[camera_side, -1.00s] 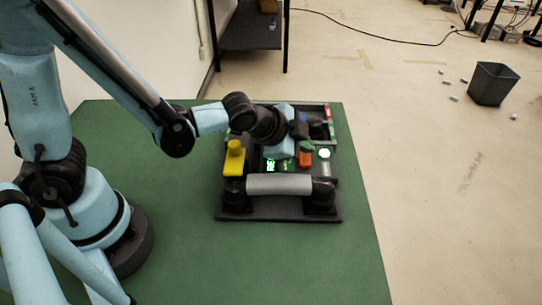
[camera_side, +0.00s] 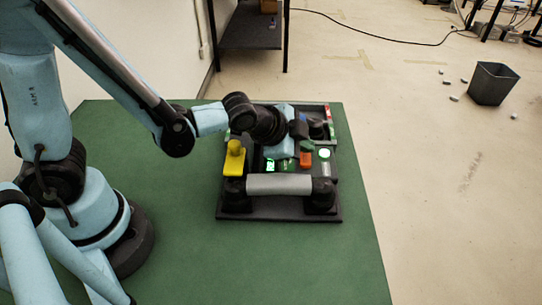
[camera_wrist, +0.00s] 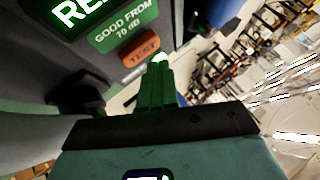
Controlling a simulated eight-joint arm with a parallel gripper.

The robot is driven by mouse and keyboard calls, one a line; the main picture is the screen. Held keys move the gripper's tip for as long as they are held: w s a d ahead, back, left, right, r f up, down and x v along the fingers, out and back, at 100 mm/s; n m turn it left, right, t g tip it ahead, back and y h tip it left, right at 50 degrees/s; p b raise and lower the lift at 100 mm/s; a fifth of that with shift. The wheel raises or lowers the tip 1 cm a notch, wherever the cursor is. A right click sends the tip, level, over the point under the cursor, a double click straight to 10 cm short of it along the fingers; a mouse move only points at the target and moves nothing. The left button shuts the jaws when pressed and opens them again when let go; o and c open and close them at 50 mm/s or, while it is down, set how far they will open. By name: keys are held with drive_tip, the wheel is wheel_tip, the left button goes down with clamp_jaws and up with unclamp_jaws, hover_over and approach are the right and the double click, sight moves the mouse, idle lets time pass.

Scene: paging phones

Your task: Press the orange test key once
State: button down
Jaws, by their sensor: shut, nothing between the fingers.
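The orange test key (camera_side: 305,159) is on the dark phone unit, right of the lit display. In the wrist view, the orange key (camera_wrist: 141,50) reads TEST and lies below a green label. My gripper (camera_wrist: 159,60) is shut and empty, its pale green-lit fingertips close to the lower right of the key. I cannot tell whether they touch it. In the side view my gripper (camera_side: 284,149) is over the unit, left of the orange key, and its fingertips are hard to make out.
A lit green display (camera_wrist: 78,10) starts with "RE". The green label (camera_wrist: 124,24) reads GOOD FROM 10 dB. A yellow part (camera_side: 234,160) stands left on the unit, and a grey bar handle (camera_side: 279,184) crosses its front. The green table (camera_side: 300,262) is clear in front.

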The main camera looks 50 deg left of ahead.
sight(302, 159)
drive_tip(key=shift+f, duration=0.2)
idle(0.5)
drive_tip(key=shift+f, duration=0.25)
drive_tip(key=shift+f, duration=0.45)
idle(0.7)
drive_tip(key=shift+r, duration=0.9)
drive_tip(key=shift+r, duration=0.1)
drive_tip(key=shift+r, duration=2.4)
